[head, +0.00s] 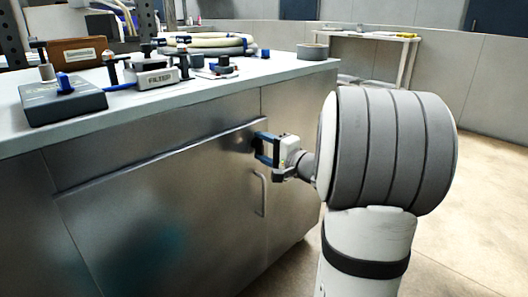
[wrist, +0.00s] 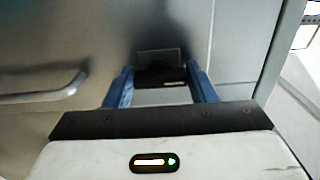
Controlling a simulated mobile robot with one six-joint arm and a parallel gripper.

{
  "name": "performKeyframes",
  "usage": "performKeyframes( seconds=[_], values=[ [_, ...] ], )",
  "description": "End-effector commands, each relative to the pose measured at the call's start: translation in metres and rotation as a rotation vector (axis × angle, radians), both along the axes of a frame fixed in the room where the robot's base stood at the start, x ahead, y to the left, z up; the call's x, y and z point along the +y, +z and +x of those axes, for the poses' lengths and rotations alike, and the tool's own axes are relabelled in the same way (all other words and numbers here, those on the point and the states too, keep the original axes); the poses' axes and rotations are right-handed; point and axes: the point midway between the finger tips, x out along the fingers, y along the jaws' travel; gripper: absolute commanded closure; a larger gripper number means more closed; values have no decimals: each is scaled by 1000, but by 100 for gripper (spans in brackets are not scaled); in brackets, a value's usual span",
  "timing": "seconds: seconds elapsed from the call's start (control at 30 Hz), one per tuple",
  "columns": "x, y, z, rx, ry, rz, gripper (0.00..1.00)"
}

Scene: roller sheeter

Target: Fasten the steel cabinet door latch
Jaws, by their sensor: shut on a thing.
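The steel cabinet door (head: 165,215) has a flat, shiny front and stands closed or nearly so, below the worktop. Its latch (wrist: 160,76) is a dark piece near the door's upper right corner, with a small grey plate behind it in the wrist view. My gripper (head: 263,147) is at that corner, its blue fingers on either side of the latch. It also shows in the wrist view (wrist: 161,84), shut on the latch. In the head view the fingers mostly hide the latch. I cannot tell whether it is fastened.
A curved door handle (head: 262,194) lies just below my gripper; it is at the left in the wrist view (wrist: 45,93). Open floor lies at right.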

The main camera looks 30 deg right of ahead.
Motion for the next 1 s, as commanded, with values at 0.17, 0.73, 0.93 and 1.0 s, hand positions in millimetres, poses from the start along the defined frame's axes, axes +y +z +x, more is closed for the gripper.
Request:
performKeyframes(
  seconds=[0.17, 0.73, 0.93, 1.0],
  values=[
    [0, -1, 0, -6, 1, -19, 72],
    [0, 0, 0, -7, 1, -22, 33],
    [0, 0, 0, -7, 0, -21, 27],
    [0, 0, 0, -7, 0, -21, 27]
  ],
)
